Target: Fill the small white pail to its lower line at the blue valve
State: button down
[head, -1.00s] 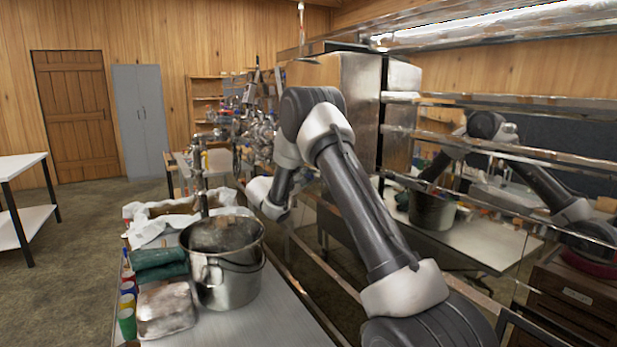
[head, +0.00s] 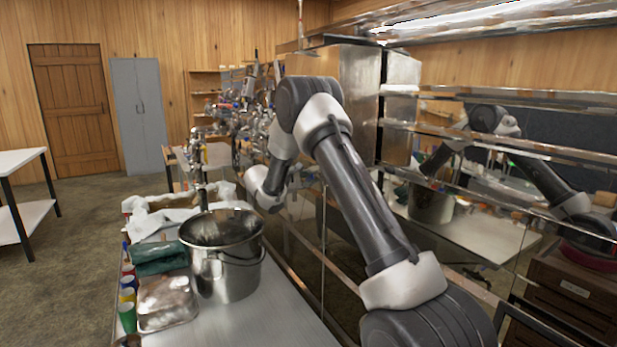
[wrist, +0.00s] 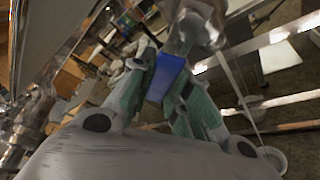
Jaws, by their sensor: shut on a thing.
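In the wrist view, the green-padded fingers of my gripper (wrist: 167,62) are closed on a blue handle (wrist: 165,80), which I take to be the blue valve's. The handle sits below a shiny metal fitting (wrist: 200,25). A small white round thing (wrist: 273,160) shows at the lower right, apart from my fingers; it may be the white pail, but its line and contents cannot be made out. A thin pale curve runs down toward it; I cannot tell what it is. In the head view I cannot make out my gripper, the blue handle or a white pail.
White cloth (head: 150,222) lies behind. Metal rails and glassy panels run along the right.

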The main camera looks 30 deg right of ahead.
jog(key=shift+s+f+n+g, duration=0.4)
jog(key=shift+f+n+g, duration=0.1)
jog(key=shift+n, duration=0.4)
jog(key=c, duration=1.3)
grip_release()
jog(key=v, duration=1.2)
jog(key=shift+r, duration=0.15)
